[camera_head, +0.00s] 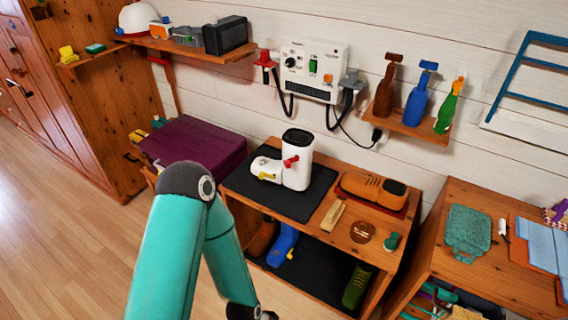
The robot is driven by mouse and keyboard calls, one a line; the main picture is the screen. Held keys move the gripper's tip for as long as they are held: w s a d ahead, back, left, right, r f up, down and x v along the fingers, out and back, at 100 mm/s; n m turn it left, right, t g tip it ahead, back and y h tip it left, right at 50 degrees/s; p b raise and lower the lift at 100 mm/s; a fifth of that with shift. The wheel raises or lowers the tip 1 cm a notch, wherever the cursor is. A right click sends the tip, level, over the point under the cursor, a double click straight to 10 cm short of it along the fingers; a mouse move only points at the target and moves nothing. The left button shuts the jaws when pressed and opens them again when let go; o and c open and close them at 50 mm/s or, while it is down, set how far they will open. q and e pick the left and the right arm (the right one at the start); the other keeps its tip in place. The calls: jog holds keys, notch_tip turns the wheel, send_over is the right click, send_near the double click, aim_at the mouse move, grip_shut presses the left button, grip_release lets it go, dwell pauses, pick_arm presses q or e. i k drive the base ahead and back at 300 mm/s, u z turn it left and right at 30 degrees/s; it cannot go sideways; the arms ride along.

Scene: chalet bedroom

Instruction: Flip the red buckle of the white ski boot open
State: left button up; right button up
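The white ski boot (299,173) stands upright on a black mat on top of the wooden bench, its toe toward the left. Its red buckle (290,161) is on the side of the shaft facing me. It is too small to tell whether the lever lies flat or stands off. A yellow buckle (267,177) is lower on the foot. One teal arm of mine bends in the left foreground, apart from the boot in the picture. Its dark wrist end reaches the bottom edge, and no fingers show. My other arm is not in view.
A purple box (195,148) stands to the left. A wall shelf with bottles (418,100) and a wall unit (314,71) with hoses are above.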

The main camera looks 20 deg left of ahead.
aim_at(288, 162)
jog(key=u, duration=0.05)
jog(key=i, duration=0.85)
jog(key=z, duration=0.1)
